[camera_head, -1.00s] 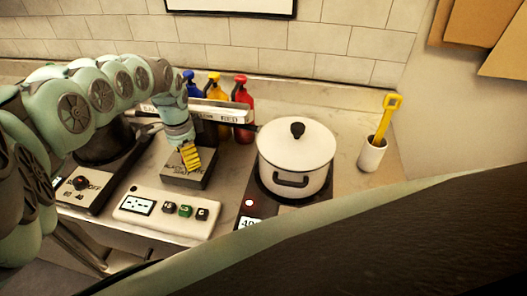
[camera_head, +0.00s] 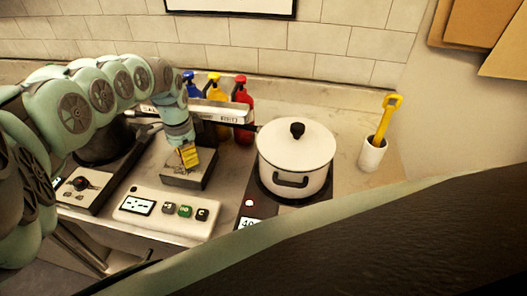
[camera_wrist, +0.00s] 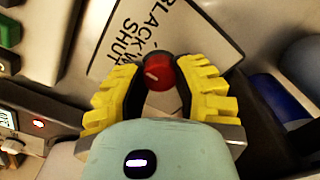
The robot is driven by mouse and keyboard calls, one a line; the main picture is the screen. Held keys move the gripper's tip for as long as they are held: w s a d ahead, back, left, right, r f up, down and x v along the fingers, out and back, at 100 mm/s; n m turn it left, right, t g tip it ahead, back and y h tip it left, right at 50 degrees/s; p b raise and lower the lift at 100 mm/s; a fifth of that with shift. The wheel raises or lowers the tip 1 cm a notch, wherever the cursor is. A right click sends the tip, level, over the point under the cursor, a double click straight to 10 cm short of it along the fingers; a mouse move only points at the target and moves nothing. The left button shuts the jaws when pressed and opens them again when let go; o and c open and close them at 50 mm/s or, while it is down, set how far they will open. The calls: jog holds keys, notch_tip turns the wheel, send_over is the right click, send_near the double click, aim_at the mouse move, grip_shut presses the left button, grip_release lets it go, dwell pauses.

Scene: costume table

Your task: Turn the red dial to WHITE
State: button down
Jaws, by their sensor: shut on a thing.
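The red dial (camera_wrist: 163,73) shows in the wrist view between my yellow fingertips, with a pale mark on its top. My gripper (camera_wrist: 162,88) is shut on it from both sides. A label plate (camera_wrist: 128,38) beside the dial reads BLACK and SHUT; a word starting with W is partly covered. In the head view my gripper (camera_head: 189,157) points down over the dark dial box (camera_head: 184,181) in mid-counter. The dial itself is hidden there behind the fingers. I cannot tell which word the dial points to.
A white lidded pot (camera_head: 296,160) stands on a hot plate close on the right. A button panel (camera_head: 165,212) lies in front. Yellow, red (camera_head: 240,97) and blue bottles stand behind a labelled bar. A white cup (camera_head: 372,154) with a yellow tool stands far right.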

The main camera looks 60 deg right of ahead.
jog(key=shift+n, duration=0.4)
jog(key=n, duration=0.3)
jog(key=shift+n+b, duration=0.3)
jog(key=shift+b, duration=0.1)
jog(key=shift+n, duration=2.2)
jog(key=c, duration=0.6)
grip_release()
jog(key=shift+c, duration=0.2)
